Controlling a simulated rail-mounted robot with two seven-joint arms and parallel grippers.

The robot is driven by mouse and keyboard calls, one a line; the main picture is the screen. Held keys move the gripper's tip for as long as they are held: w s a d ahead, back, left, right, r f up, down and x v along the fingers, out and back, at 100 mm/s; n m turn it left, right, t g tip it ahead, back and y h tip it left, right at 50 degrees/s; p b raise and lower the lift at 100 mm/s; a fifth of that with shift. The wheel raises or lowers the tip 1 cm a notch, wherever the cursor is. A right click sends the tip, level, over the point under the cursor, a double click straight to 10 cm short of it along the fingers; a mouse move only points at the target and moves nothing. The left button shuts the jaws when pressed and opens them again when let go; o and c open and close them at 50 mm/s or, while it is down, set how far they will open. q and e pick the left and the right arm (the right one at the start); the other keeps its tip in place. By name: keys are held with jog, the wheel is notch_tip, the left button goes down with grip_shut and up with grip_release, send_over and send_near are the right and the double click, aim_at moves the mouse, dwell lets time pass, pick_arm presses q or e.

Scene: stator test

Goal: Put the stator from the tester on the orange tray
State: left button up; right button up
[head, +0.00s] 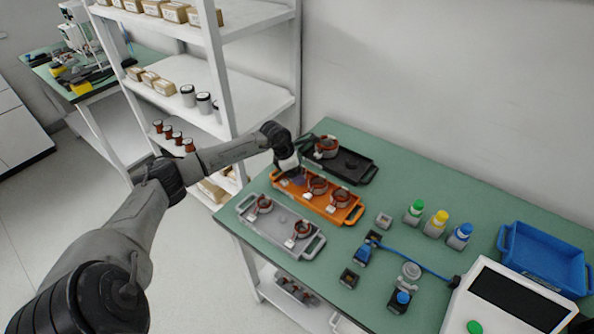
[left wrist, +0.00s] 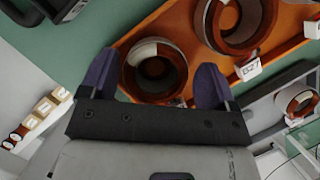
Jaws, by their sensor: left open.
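The orange tray (head: 333,213) lies on the green table between a black tray and a grey tray; it also shows in the left wrist view (left wrist: 195,35). Two copper stators (head: 318,185) (head: 340,196) sit in its middle and right part. My left gripper (head: 297,178) is over its left end, pointing down. In the left wrist view the gripper (left wrist: 155,85) is open, its purple fingers on either side of a copper stator (left wrist: 172,72) at the tray's end. A tagged stator (left wrist: 235,45) is beside it. The tester (head: 520,300), a white box with a dark screen, stands at the right; no stator shows on it.
The black tray (head: 362,180) behind holds one stator (head: 327,147). The grey tray (head: 283,234) in front holds two. Small fixtures, a blue cable (head: 415,262) and green, yellow and blue-topped parts stand to the right. A blue bin (head: 545,262) is at far right; a shelf stands left.

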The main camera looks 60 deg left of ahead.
pick_arm(q)
jog(key=shift+r+p, duration=0.9)
jog(key=shift+r, duration=0.65)
jog(key=shift+r+p, duration=0.45)
jog(key=shift+r, duration=0.2)
jog(key=o, duration=0.3)
jog(key=shift+o, duration=0.2)
jog(key=p+v, duration=0.1)
jog(key=v, duration=1.2)
jog(key=shift+s+r, duration=0.2)
jog(key=shift+r, duration=0.15)
